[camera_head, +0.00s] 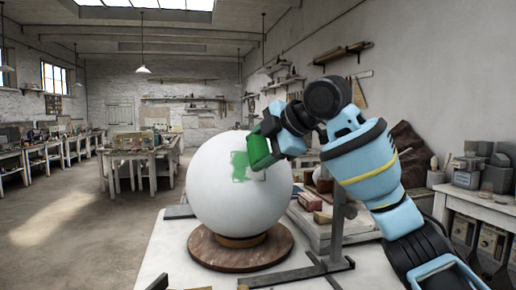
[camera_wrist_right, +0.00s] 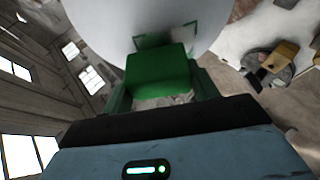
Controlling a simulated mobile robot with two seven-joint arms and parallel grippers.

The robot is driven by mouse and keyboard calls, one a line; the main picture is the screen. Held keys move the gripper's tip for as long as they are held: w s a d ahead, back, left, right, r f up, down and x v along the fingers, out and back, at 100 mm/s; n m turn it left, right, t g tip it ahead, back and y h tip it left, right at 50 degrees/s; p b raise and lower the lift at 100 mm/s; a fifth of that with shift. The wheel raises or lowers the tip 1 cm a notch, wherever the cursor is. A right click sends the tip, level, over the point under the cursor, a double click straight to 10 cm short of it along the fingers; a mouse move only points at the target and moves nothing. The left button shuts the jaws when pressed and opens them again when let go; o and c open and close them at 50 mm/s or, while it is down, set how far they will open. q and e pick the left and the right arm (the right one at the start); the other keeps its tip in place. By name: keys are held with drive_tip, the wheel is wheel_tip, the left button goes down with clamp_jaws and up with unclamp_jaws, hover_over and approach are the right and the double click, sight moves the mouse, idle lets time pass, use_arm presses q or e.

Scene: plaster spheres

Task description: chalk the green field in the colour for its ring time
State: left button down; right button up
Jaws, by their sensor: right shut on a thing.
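A large white plaster sphere (camera_head: 215,190) sits on a round wooden base (camera_head: 215,254) on the pale table. A green field (camera_head: 240,166) shows on its right side, with a patch of green colour and a thin outline partly behind my gripper. My right gripper (camera_head: 268,142) is shut on a green chalk block (camera_head: 259,153) at the sphere's surface. In the right wrist view the block (camera_wrist_right: 160,72) lies between the fingers, facing the sphere (camera_wrist_right: 110,25) and a green corner outline. I cannot tell whether chalk and sphere touch. My left gripper is not in view.
A dark metal stand (camera_head: 338,225) rises from the table (camera_head: 165,245) right of the sphere. Blocks and a board (camera_head: 312,201) lie behind it. A side bench with grey blocks (camera_head: 468,178) stands at the right. The floor at left is open.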

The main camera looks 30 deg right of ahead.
drive_tip(key=shift+s+a+f+t, duration=0.1)
drive_tip(key=shift+s+f+t, duration=0.2)
drive_tip(key=shift+f, duration=0.25)
drive_tip(key=shift+s+a+f+t, duration=0.1)
drive_tip(key=shift+s+f+t, duration=0.15)
drive_tip(key=shift+f, duration=0.25)
drive_tip(key=shift+s+f+t, duration=0.2)
drive_tip(key=shift+f+t, duration=0.15)
drive_tip(key=shift+f, duration=0.2)
drive_tip(key=shift+s+a+f+b, duration=0.1)
drive_tip(key=shift+s+b, duration=0.15)
drive_tip(key=shift+b, duration=0.05)
drive_tip(key=shift+w+f, duration=0.25)
drive_tip(key=shift+w, duration=0.3)
drive_tip(key=shift+s, duration=0.1)
drive_tip(key=shift+s+f+n+p, duration=0.25)
drive_tip(key=shift+n+p, duration=0.05)
drive_tip(key=shift+p, duration=0.05)
drive_tip(key=shift+s+f, duration=0.1)
drive_tip(key=shift+f, duration=0.5)
